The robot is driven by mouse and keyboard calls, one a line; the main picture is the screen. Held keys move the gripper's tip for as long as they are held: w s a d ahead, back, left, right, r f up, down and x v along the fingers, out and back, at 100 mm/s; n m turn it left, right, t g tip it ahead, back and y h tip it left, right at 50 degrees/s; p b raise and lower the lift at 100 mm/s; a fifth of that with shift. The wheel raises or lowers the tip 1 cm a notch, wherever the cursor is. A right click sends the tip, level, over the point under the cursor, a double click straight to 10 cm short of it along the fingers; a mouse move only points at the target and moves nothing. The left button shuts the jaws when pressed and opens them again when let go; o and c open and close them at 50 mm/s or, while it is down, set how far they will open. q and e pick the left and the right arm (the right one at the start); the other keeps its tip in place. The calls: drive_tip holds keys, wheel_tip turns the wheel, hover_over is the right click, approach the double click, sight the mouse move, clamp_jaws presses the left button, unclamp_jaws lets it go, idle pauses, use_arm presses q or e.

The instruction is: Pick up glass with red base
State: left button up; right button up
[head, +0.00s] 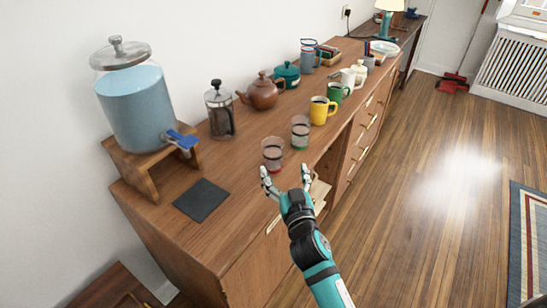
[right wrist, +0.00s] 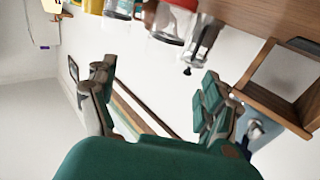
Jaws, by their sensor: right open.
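The glass with the red base (head: 273,151) stands upright on the wooden sideboard, near its front edge. It is clear with a dark band, and red shows at its bottom. My right gripper (head: 285,176) is open and empty just in front of the glass, with its fingers spread toward it. In the right wrist view, which is turned upside down, the red-based glass (right wrist: 170,26) is at the top, beyond the open fingers of my right gripper (right wrist: 157,72). My left gripper is not in view.
A similar glass with a green base (head: 300,132) stands behind and to the right. A yellow mug (head: 322,110), French press (head: 220,112) and teapot (head: 264,92) stand farther back. A dark square mat (head: 201,200) and water dispenser (head: 137,108) are at left.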

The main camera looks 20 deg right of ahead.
sight(275, 151)
drive_tip(key=w, duration=0.6)
drive_tip(key=shift+w+d, duration=0.2)
drive_tip(key=shift+d, duration=0.1)
drive_tip(key=w, duration=0.2)
drive_tip(key=w+p, duration=0.1)
drive_tip(key=w, duration=0.1)
drive_tip(key=shift+w+a+r, duration=0.1)
drive_tip(key=shift+r, duration=0.15)
drive_tip(key=shift+w+f, duration=0.1)
drive_tip(key=shift+w, duration=0.45)
clamp_jaws()
